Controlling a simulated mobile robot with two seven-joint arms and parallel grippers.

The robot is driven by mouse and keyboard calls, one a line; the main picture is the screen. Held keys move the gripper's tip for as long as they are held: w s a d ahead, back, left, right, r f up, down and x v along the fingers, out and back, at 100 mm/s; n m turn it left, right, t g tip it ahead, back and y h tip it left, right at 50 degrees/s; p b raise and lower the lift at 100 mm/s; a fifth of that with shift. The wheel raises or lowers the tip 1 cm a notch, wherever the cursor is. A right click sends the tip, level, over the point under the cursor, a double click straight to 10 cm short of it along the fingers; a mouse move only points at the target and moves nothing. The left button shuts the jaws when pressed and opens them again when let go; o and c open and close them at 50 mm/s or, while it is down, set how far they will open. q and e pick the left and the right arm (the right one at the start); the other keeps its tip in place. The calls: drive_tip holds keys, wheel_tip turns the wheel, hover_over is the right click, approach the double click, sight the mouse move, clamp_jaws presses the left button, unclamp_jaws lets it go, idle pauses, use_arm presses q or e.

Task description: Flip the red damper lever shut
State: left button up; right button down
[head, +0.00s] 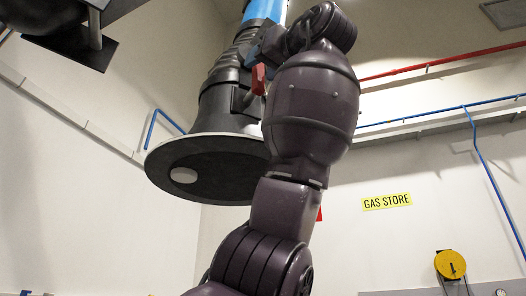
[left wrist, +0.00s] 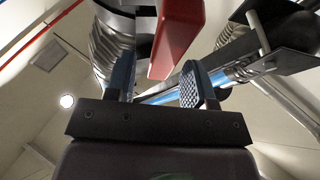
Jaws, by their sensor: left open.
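The red damper lever (head: 259,79) hangs on the side of the dark duct hood (head: 225,95) in the head view. In the left wrist view the red lever (left wrist: 178,36) comes down from the top, and its lower end shows between the fingers, closer to the right one. My left gripper (head: 264,46) is raised beside the duct just above the lever, partly hidden by my own wrist. In the left wrist view my left gripper (left wrist: 160,82) is open, with a clear gap between its fingers and nothing held. Whether a finger touches the lever I cannot tell. My right gripper is out of view.
The hood's wide round rim (head: 160,158) spreads below the lever, left of my arm. A dark bracket-like object (head: 75,40) hangs at the upper left. A yellow GAS STORE sign (head: 387,202) and a yellow reel (head: 450,264) are on the right wall. Space right of my arm looks free.

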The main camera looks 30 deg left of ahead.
use_arm(q)
drive_tip(key=shift+a+r, duration=0.1)
drive_tip(key=shift+a, duration=0.1)
clamp_jaws()
idle(0.5)
